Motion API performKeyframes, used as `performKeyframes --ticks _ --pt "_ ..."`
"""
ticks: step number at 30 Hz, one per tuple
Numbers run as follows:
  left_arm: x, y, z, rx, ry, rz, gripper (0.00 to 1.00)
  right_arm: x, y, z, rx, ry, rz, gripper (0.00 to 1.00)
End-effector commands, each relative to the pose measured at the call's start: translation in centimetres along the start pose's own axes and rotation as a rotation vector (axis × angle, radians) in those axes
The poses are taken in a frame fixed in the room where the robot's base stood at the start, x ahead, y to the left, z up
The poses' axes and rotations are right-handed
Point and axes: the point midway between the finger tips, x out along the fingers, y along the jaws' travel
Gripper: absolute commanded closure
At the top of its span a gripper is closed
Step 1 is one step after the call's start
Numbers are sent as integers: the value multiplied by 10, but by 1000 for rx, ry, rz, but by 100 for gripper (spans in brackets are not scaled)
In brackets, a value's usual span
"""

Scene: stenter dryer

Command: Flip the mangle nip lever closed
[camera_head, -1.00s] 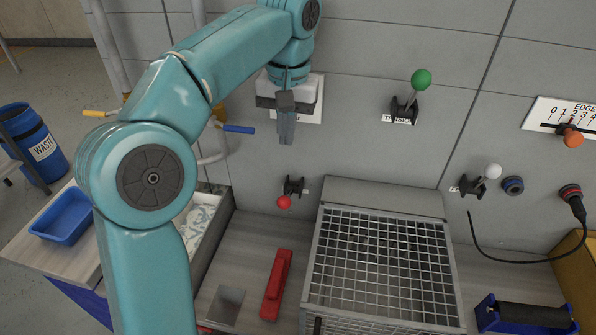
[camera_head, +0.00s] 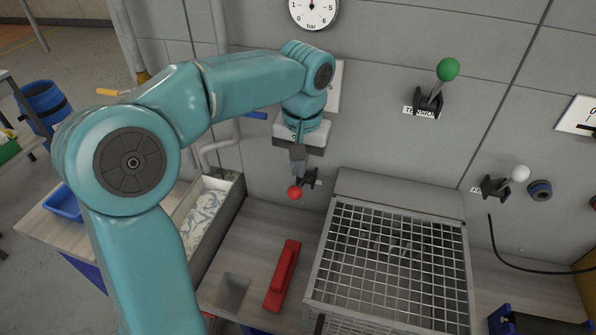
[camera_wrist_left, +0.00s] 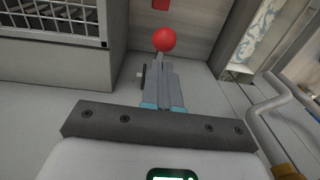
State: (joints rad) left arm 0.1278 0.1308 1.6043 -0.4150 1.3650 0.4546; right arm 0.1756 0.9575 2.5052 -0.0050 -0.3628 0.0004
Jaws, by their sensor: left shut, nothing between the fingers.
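A lever with a red ball knob (camera_head: 294,193) sticks out of a small black bracket (camera_head: 311,178) on the grey wall panel, its knob hanging low. Its label is hidden or unreadable, so I cannot confirm its name. My left gripper (camera_head: 298,172) points down right at this lever, fingers shut with nothing between them. In the left wrist view the red knob (camera_wrist_left: 164,39) shows just beyond the shut fingertips (camera_wrist_left: 160,70). I cannot tell if they touch the lever. My right gripper is not in view.
A wire mesh cage (camera_head: 385,265) stands on the bench to the lever's right. A red-handled object (camera_head: 282,275) and a pale tray (camera_head: 208,215) lie below. A green-knobbed tension lever (camera_head: 430,100) and a white-knobbed lever (camera_head: 505,182) are on the wall. A gauge (camera_head: 314,10) hangs above.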

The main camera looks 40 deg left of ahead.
Motion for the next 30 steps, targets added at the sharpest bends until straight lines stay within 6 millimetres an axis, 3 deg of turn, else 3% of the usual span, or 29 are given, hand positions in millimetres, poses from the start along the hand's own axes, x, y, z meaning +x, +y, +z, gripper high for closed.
performKeyframes --ticks 6,17,30 --pt "13 -1 8 1 0 0 100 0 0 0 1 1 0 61" --pt "14 0 8 1 1 0 100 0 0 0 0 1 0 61" --pt "23 0 16 -2 76 0 100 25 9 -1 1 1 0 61"
